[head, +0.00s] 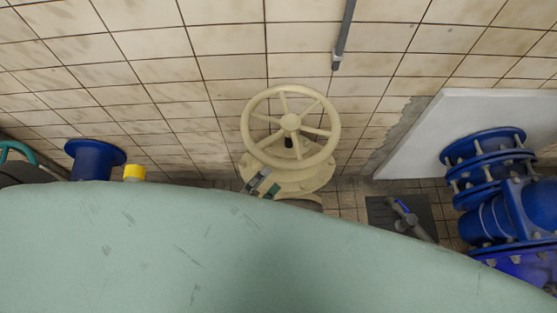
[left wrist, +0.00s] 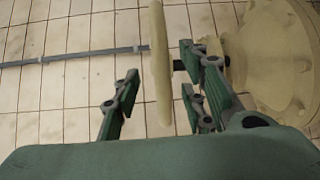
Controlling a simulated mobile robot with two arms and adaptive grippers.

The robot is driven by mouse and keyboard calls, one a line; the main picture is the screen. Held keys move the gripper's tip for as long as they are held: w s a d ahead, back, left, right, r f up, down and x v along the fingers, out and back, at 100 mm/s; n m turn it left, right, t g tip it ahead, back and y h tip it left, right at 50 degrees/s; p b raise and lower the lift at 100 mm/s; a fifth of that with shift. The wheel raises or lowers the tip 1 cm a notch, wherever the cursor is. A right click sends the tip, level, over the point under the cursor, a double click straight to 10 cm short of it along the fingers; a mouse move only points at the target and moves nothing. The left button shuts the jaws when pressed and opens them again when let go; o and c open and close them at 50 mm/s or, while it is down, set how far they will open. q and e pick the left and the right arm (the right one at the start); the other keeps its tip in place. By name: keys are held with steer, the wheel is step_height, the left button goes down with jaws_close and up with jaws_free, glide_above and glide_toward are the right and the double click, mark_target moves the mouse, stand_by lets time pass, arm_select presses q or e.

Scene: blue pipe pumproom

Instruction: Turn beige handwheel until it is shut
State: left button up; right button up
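The beige handwheel (head: 290,122) is mounted on a beige valve body (head: 303,180) against the tiled wall in the middle of the head view. It has several spokes and a round hub. In the left wrist view the handwheel's rim (left wrist: 160,70) shows nearly edge-on. My left gripper (head: 263,184) is at the lower left of the wheel, partly hidden by the large green surface in front. In the left wrist view my left gripper (left wrist: 160,100) is open, with its fingers apart and the rim between them; I see gaps on both sides.
Blue flanged pipes (head: 490,160) stand at the right beside a pale slab (head: 420,137). A blue pipe end (head: 95,158) and a yellow cap (head: 134,172) are at the left. A grey rod (head: 345,35) runs down the wall above the wheel.

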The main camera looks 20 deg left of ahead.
mark_target(275, 168)
arm_select(q)
steer(key=p+x, duration=0.1)
steer(key=x, duration=0.4)
steer(key=shift+w+d+r, duration=0.1)
steer(key=shift+w, duration=0.1)
steer(key=shift+w+d+p, duration=0.2)
steer(key=shift+w+p, duration=0.1)
steer(key=shift+w, duration=0.15)
steer(key=shift+f, duration=0.2)
jaws_close()
